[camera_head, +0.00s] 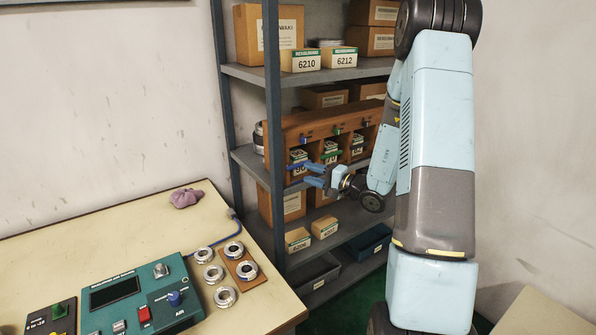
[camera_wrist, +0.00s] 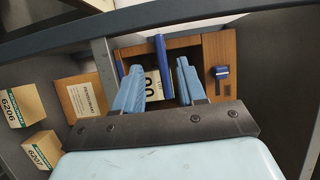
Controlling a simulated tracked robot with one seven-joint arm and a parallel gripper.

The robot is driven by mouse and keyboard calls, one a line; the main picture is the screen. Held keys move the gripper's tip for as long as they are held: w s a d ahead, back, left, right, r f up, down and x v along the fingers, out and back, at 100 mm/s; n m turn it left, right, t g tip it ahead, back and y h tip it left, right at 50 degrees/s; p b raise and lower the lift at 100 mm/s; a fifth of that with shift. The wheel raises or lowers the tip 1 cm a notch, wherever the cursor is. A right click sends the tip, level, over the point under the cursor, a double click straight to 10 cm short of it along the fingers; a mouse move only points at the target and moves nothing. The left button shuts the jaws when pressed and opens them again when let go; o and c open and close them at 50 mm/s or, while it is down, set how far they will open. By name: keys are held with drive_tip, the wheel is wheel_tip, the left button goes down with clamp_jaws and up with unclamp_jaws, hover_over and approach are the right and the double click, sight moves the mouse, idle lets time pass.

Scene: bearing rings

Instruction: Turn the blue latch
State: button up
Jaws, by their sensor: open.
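A wooden pigeonhole rack (camera_head: 290,139) stands on the middle shelf. A small blue latch (camera_head: 303,139) is on its upper board, above the left compartment; in the wrist view the blue latch (camera_wrist: 220,72) is right of my fingers on bare wood. A long dark-blue bar (camera_wrist: 161,65) crosses the compartment front and appears between my fingers. My gripper (camera_head: 308,174) is open in front of the left compartment, and its two light-blue fingers also show in the wrist view (camera_wrist: 160,80). I cannot tell whether they touch the bar. A numbered box (camera_wrist: 153,88) is partly hidden behind it.
A grey shelf post (camera_head: 272,110) stands left of my gripper. Cartons (camera_wrist: 22,105) lie on the shelf below. A bench (camera_head: 100,240) at left holds a teal control box (camera_head: 140,295) and several rings.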

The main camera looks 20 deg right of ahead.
sight(295, 168)
drive_tip(key=shift+x, duration=2.5)
clamp_jaws()
drive_tip(key=shift+s+f, duration=0.1)
